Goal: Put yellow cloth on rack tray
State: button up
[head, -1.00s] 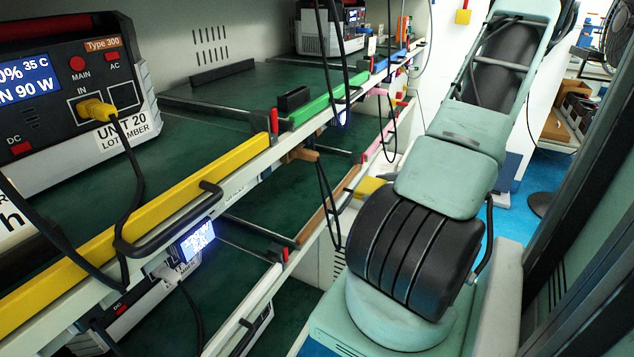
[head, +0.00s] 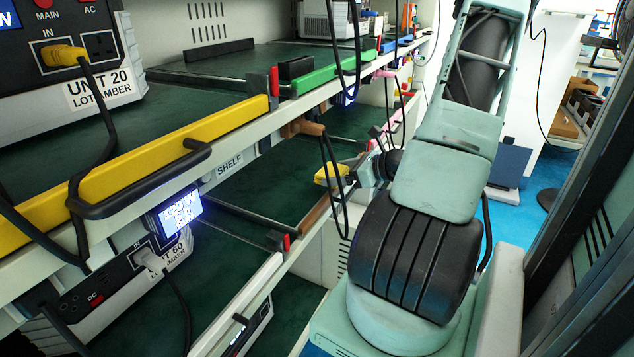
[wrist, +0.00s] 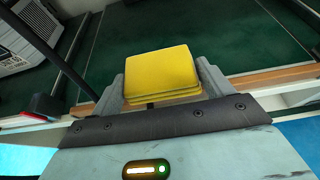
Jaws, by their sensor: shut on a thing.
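The yellow cloth (wrist: 160,72) is a folded, layered square held between the two fingers of my gripper (wrist: 160,90) in the wrist view. In the head view the cloth (head: 331,173) shows small at the end of my arm, near the front edge of a rack tray. My gripper (head: 350,177) is shut on it there, partly hidden by a hanging cable. The green rack tray with a brown front edge (head: 316,217) lies beside and beyond the cloth. In the wrist view the green tray surface (wrist: 225,30) is bare beyond the cloth.
A tray with a yellow front bar (head: 150,160) holds a unit labelled 20 (head: 65,60). A tray with a green bar (head: 330,92) is further back. Black cables (head: 334,185) hang in front of the shelves. A grey unit (wrist: 25,35) stands at the left in the wrist view.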

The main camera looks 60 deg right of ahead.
aim_at(344, 174)
jog(key=w, duration=0.4)
jog(key=w+b, duration=0.1)
jog(key=w, duration=0.1)
jog(key=shift+a, duration=0.25)
jog(key=shift+w+f+b, duration=0.2)
jog(key=shift+f+b, duration=0.35)
jog(key=shift+f, duration=0.35)
jog(key=shift+w+f+b, duration=0.2)
jog(key=shift+f+b, duration=0.35)
jog(key=shift+f, duration=0.3)
jog(key=shift+f, duration=0.1)
jog(key=o, duration=1)
jog(key=shift+r, duration=0.2)
jog(key=p+v, duration=0.4)
jog(key=v, duration=0.8)
jog(key=shift+a, duration=0.1)
jog(key=shift+f, duration=0.1)
